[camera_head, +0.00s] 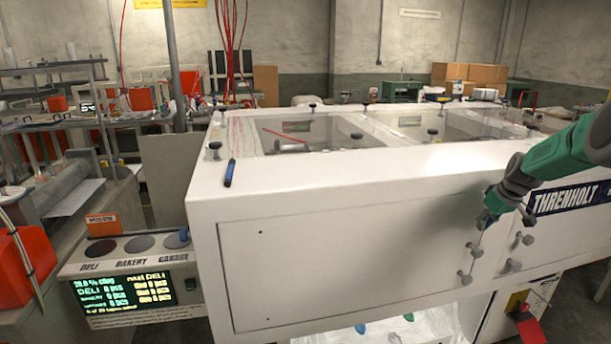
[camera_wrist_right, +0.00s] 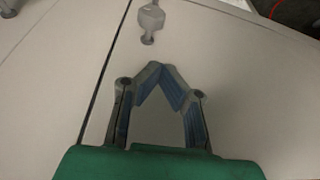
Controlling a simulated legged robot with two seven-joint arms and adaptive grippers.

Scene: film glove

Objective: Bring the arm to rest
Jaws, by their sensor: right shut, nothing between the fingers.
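My right arm (camera_head: 555,160) is green and dark grey and comes in from the right in the head view. My right gripper (camera_head: 482,226) hangs in front of the white machine's front face, near its grey knobs. In the right wrist view the right gripper (camera_wrist_right: 161,70) has its blue-padded fingertips together with nothing between them. Behind it are the pale panel and a grey knob (camera_wrist_right: 150,20). I cannot tell from these views whether the gripper touches the panel. My left gripper is not in view.
The large white machine (camera_head: 330,220) fills the middle, with clear windows (camera_head: 310,132) and several knobs on top. A blue-handled tool (camera_head: 230,173) lies on its top left edge. A display panel (camera_head: 125,290) stands at left. A red pedal-like part (camera_head: 528,325) is at lower right.

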